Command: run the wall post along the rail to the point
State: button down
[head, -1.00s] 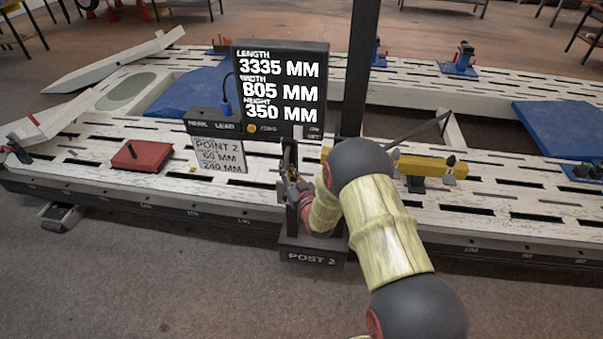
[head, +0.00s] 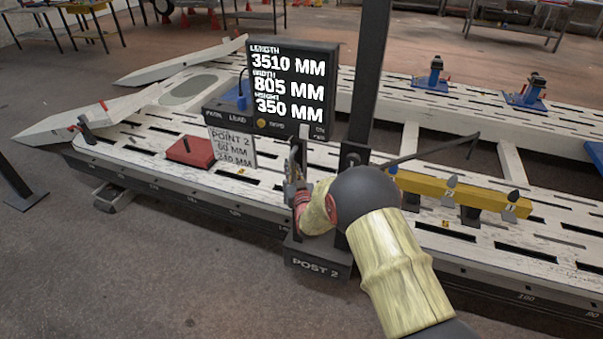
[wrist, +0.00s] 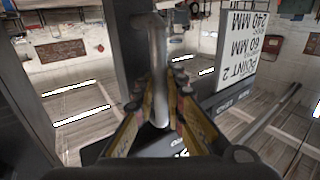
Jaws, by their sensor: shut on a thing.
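The wall post, labelled POST 2 (head: 321,266), stands upright at the near edge of the white slotted bench (head: 148,140). Its display (head: 291,90) reads length 3510, width 805 and height 350 mm. My gripper (head: 295,190) is at the post's front, below the display. In the wrist view my gripper (wrist: 163,115) is shut around a grey upright handle bar (wrist: 158,60) on the post. A card (head: 232,149) on the post reads POINT 2, 60 mm; its last line is hard to read in the head view but shows 240 mm in the wrist view.
A yellow bar (head: 432,187) with grey pointed pieces lies on the bench right of the post. A thin dark arm (head: 430,152) reaches over it. A red block (head: 190,152) sits at left. Blue clamps (head: 436,78) stand on the far beam. Floor in front is clear.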

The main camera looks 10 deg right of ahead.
jog(key=shift+w+a+f, duration=0.2)
jog(key=shift+a, duration=0.25)
jog(key=shift+w+a+f, duration=0.15)
jog(key=shift+a, duration=0.3)
jog(key=c, duration=2.1)
grip_release()
jog(key=shift+r, duration=0.1)
jog(key=shift+c, duration=0.2)
jog(key=o, duration=0.3)
jog(key=shift+r, duration=0.2)
jog(key=shift+d, duration=0.1)
jog(key=s, duration=1.2)
